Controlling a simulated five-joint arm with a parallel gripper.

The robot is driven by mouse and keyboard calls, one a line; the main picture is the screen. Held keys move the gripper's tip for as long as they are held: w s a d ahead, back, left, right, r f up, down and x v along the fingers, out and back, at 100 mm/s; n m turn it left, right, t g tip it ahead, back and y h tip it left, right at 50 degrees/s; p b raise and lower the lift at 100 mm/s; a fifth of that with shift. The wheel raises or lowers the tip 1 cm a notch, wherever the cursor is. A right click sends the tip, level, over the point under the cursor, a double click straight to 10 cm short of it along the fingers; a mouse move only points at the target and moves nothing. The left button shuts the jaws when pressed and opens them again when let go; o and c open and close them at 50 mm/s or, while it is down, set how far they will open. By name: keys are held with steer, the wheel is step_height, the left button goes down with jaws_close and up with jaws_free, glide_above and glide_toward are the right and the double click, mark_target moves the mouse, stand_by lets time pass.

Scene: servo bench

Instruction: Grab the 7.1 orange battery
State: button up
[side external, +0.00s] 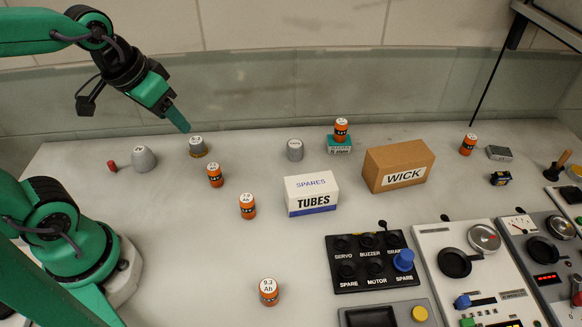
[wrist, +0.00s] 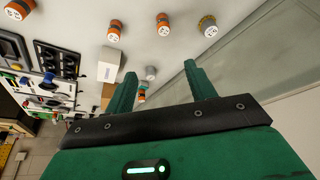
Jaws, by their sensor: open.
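Several orange batteries with black bands and white tops stand upright on the bench. One (side external: 268,293) at the front reads 9.3 Ah. Another (side external: 248,207), left of the white box, has a top label starting with 7, its second digit unclear. A third (side external: 215,176) stands farther back left, a fourth (side external: 341,130) on a small teal box, and a fifth (side external: 468,145) at the back right. I cannot tell for sure which reads 7.1. My gripper (side external: 180,122) is raised at the back left, above the bench. In the wrist view, its fingers (wrist: 160,70) are open and apart, with nothing between them.
A white SPARES TUBES box (side external: 312,194) and a brown WICK box (side external: 398,167) stand mid-bench. Control panels (side external: 373,261) fill the front right.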

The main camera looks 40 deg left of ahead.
steer(key=w+f+g, duration=0.3)
steer(key=w+f, duration=0.2)
steer(key=f, duration=0.2)
steer(key=n+g, duration=0.1)
glide_above(213, 167)
step_height(213, 167, down, 7)
steer(key=shift+s+f, duration=0.1)
steer(key=shift+f, duration=1.25)
steer(key=shift+f, duration=2.6)
steer(key=c, duration=1.1)
